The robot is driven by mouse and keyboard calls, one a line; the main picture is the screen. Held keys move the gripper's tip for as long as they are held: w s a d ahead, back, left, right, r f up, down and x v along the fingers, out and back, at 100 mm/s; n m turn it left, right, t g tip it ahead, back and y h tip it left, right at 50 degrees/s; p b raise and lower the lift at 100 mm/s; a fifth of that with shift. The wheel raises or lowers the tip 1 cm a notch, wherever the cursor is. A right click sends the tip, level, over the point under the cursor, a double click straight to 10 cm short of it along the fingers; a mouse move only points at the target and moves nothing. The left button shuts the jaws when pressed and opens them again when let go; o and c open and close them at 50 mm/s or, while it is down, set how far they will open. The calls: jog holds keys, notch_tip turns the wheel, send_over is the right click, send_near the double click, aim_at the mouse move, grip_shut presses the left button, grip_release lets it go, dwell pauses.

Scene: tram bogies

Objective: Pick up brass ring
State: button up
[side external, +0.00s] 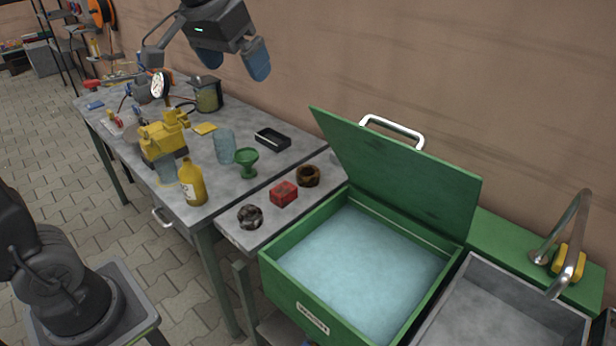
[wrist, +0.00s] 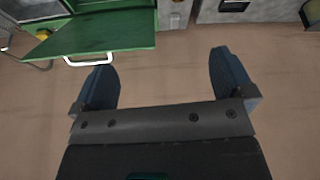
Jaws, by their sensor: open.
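A brown ring (side external: 308,176), the most brass-like in colour, lies on the low grey side table at its back, close to the green lid. A darker, mottled grey-brown ring (side external: 250,216) lies near the front of the same table. I cannot tell for sure which is brass. My gripper (side external: 235,66) is open and empty, high above the back of the workbench, well up and left of both rings. Its two blue fingers (wrist: 162,65) are spread apart in the wrist view, with only wall between them. Neither ring can be made out in the wrist view.
A red block (side external: 284,193) sits between the rings. The green washer's raised lid (side external: 400,175) stands right of them; it also shows in the wrist view (wrist: 100,32). The workbench (side external: 222,205) holds a yellow bottle (side external: 192,184), green goblet (side external: 246,163) and black tray (side external: 272,139).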

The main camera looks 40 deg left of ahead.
jog(key=w+a+f+n+g, duration=0.15)
jog(key=w+a, duration=0.25)
jog(key=w, duration=1)
jog(key=n, duration=0.1)
send_over(308, 172)
jog(key=s, duration=0.2)
jog(key=shift+y, duration=0.3)
jog(key=f, duration=2.2)
jog(key=d+f, duration=0.1)
jog(key=f, duration=1.1)
jog(key=shift+w, duration=0.2)
jog(key=shift+x, duration=3.1)
jog(key=shift+s+a, duration=0.1)
jog(key=shift+a, duration=0.1)
jog(key=shift+c, duration=0.5)
jog(key=c, duration=0.9)
